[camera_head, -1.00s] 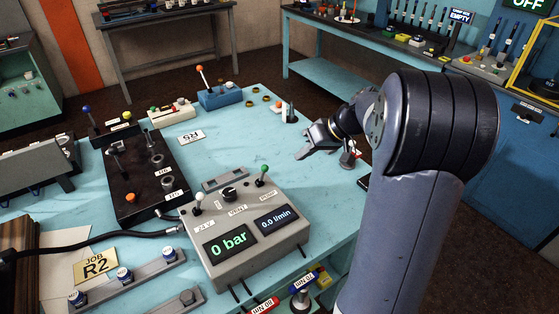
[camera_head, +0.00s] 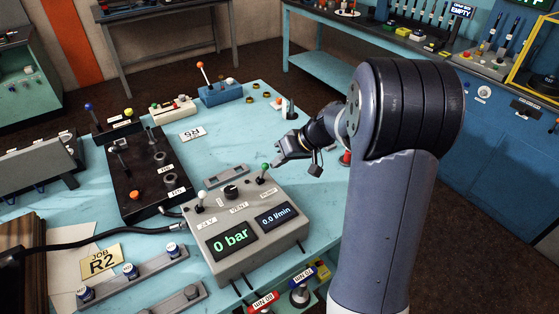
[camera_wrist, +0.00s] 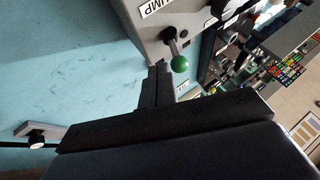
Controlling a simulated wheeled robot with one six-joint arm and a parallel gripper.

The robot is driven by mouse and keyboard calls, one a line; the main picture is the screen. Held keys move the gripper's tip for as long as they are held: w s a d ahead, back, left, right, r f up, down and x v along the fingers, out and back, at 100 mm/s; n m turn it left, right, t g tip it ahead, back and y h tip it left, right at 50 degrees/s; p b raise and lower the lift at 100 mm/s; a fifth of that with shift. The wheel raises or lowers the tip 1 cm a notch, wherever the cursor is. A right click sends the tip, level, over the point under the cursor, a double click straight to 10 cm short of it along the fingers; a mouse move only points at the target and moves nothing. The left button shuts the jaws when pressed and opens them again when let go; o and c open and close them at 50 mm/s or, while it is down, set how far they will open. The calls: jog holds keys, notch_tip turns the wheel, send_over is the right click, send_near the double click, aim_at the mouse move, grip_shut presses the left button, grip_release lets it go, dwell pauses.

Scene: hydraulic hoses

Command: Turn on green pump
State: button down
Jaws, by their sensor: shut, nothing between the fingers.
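The grey pump box (camera_head: 222,258) stands on the light blue table, with displays reading 0 bar and 0.0 l/min. Its green-tipped pump lever (camera_head: 264,168) stands up at the box's back right corner. A white-tipped lever (camera_head: 201,196) and a black knob (camera_head: 231,192) are on the same top. My gripper (camera_head: 277,158) is shut and empty, just behind and right of the green lever. In the wrist view the green ball (camera_wrist: 180,64) is just beyond the fingertips (camera_wrist: 160,72), beside the PUMP label (camera_wrist: 157,6). I cannot tell whether they touch.
A black valve block (camera_head: 140,180) with levers stands left of the pump box. A small blue box with an orange-tipped lever (camera_head: 202,66) is at the table's back. A JOB R2 card (camera_head: 101,262) lies at front left. The table between them is mostly clear.

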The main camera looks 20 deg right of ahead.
aim_at(267, 165)
jog(key=shift+s+a+r+h+b, duration=0.1)
jog(key=shift+a+r+h+b, duration=0.25)
jog(key=shift+h+b, duration=0.2)
jog(key=h, duration=0.1)
jog(key=a+n, duration=0.1)
jog(key=a+t+h+b, duration=0.1)
jog(key=shift+s+a+r+h, duration=0.1)
jog(key=shift+s+r+h, duration=0.25)
jog(key=shift+r, duration=0.05)
jog(key=shift+s+a+r+b, duration=0.15)
jog(key=shift+a+b, duration=0.1)
jog(key=shift+a, duration=0.15)
jog(key=shift+s+a+r+b, duration=0.1)
jog(key=shift+a+b, duration=0.15)
jog(key=shift+a, duration=0.1)
jog(key=shift+r+p, duration=0.55)
jog(key=shift+r, duration=0.25)
